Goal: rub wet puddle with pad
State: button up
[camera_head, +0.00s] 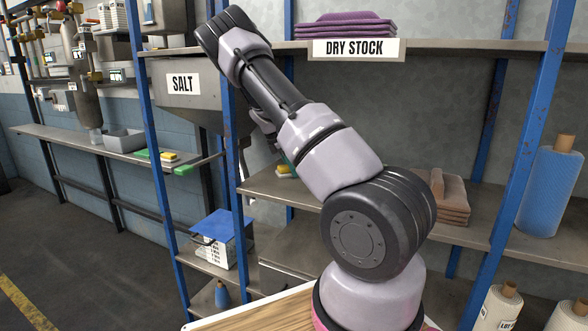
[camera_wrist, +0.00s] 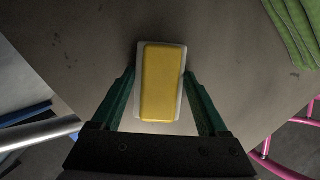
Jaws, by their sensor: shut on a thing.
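A pad (camera_wrist: 162,82), yellow on top with a white layer below, sits between the green fingers of my gripper (camera_wrist: 160,90) in the wrist view. The gripper is shut on it, with a finger along each long side. A grey, speckled surface (camera_wrist: 90,50) lies beyond the pad. I cannot tell whether the pad touches it. No wet puddle can be made out in either view. In the head view my arm and a blue post hide most of the gripper region.
Green folded cloth (camera_wrist: 294,28) and pink tubing (camera_wrist: 292,158) are at the wrist view's right. A blue-posted rack (camera_head: 530,120) holds brown folded cloth (camera_head: 449,198) and a blue roll (camera_head: 551,190). A side bench (camera_head: 60,134) carries a grey bin (camera_head: 125,141). Open floor (camera_head: 90,270) lies at left.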

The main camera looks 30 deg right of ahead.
jog(key=shift+a+f, duration=0.25)
jog(key=shift+a, duration=0.1)
jog(key=shift+w+r, duration=0.15)
jog(key=shift+r, duration=0.2)
jog(key=shift+d+r, duration=0.1)
jog(key=shift+r, duration=2.6)
jog(key=shift+r, duration=0.1)
